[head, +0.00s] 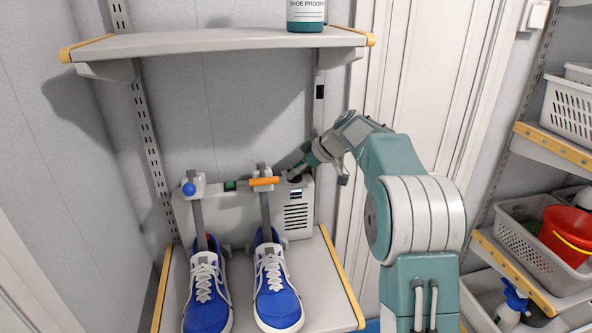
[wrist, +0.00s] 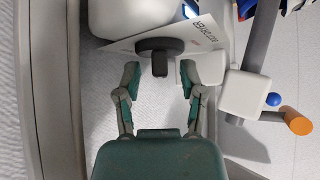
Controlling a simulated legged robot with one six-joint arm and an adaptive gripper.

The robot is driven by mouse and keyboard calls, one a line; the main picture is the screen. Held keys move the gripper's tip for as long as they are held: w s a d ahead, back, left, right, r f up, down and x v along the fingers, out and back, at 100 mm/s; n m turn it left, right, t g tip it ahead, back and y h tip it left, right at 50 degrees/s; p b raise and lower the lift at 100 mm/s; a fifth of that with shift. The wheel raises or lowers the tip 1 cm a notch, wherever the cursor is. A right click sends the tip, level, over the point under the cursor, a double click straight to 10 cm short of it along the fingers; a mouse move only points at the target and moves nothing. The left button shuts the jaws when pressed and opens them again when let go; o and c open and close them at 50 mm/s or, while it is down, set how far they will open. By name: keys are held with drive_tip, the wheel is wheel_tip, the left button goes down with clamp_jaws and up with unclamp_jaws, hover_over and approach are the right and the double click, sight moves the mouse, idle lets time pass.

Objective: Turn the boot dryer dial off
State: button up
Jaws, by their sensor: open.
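The boot dryer (head: 299,223) is a pale grey box with a vent, on the shelf behind the shoes. Its dial (wrist: 160,45) is a dark round knob with a projecting grip, beside a printed white label (wrist: 206,37) in the wrist view. My gripper (wrist: 160,78) is open, with one green-padded finger on each side of the dial's grip. Both fingers look apart from it; the exact depth is hard to tell. In the head view, my gripper (head: 296,173) is at the dryer's top right and mostly hides the dial.
Two blue shoes (head: 204,297) sit in front on dryer posts. An orange cylinder (head: 264,181), a green piece (head: 231,185) and a blue ball (head: 189,189) are left of my gripper. A shelf (head: 215,41) with a bottle (head: 305,15) hangs above. Baskets (head: 545,232) stand right.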

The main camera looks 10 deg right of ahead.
clamp_jaws()
drive_tip(key=shift+m, duration=0.3)
drive_tip(key=m+t+h, duration=0.1)
drive_tip(key=m, duration=0.1)
drive_tip(key=m+t+h, duration=0.2)
drive_tip(key=m, duration=0.1)
drive_tip(key=shift+s+a+h, duration=0.15)
drive_tip(key=shift+a+h, duration=0.05)
drive_tip(key=shift+h, duration=0.1)
drive_tip(key=shift+m+t+h, duration=0.5)
drive_tip(key=shift+m+h, duration=1.3)
drive_tip(key=shift+m, duration=0.7)
drive_tip(key=shift+m+h, duration=0.3)
drive_tip(key=shift+m, duration=0.2)
unclamp_jaws()
